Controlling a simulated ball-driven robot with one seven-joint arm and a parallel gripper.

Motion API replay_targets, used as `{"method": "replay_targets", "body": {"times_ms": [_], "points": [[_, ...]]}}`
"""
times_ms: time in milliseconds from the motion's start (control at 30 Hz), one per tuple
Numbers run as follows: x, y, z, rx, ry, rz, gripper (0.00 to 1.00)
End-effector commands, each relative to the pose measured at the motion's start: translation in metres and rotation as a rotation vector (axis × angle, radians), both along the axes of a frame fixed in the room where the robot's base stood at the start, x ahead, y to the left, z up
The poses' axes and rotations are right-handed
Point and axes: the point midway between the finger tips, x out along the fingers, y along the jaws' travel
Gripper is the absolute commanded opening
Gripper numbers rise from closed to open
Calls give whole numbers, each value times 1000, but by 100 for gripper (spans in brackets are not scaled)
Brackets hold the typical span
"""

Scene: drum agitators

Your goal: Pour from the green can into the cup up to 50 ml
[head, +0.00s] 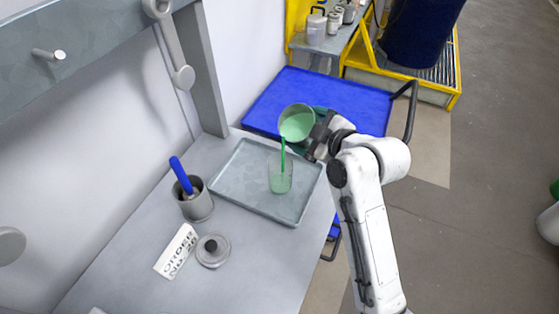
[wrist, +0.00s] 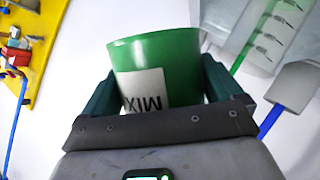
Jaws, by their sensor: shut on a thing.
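My gripper (head: 316,135) is shut on the green can (head: 297,108) and holds it tilted above the tray. A thin green stream (head: 283,153) runs from the lip down into the clear cup (head: 281,175). The cup stands upright on the tray, with green in it; I cannot read its level against any mark. In the wrist view the can (wrist: 185,65) sits between both fingers, its white label upside down.
The grey tray (head: 234,187) lies on the grey bench. A blue cart (head: 270,96) stands behind.

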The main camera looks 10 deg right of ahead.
Motion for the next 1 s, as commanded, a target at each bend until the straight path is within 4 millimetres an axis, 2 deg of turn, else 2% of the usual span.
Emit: {"method": "replay_targets", "body": {"times_ms": [1000], "points": [[-2, -7, 0, -38, -23, -1, 44]]}}
